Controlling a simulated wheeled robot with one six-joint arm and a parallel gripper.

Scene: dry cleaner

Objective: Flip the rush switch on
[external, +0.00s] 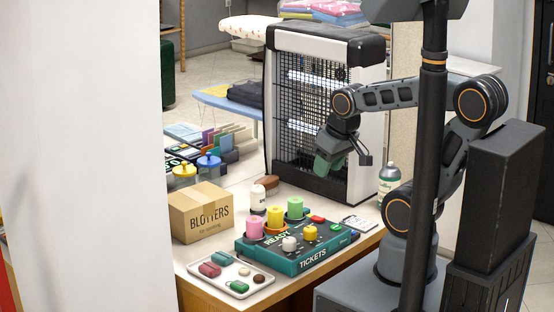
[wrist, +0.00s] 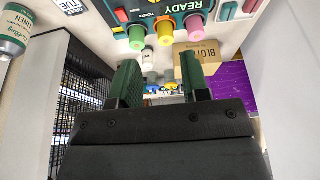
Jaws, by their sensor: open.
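A teal console (external: 300,266) marked TICKETS and READY stands on the counter. The console (wrist: 205,8) is partly cut off at the top of the inverted wrist view. My gripper (external: 345,164) is open and empty, above and behind the console, before the heater-like cage. Its spread green fingers (wrist: 160,75) show in the wrist view.
A BLOTTERS box (external: 200,212) is left of the console; a tray (external: 262,284) of small items is at front left. A bottle (external: 389,182) and notepad (external: 361,223) are at right. The mesh-fronted cage (external: 320,185) stands close behind my gripper.

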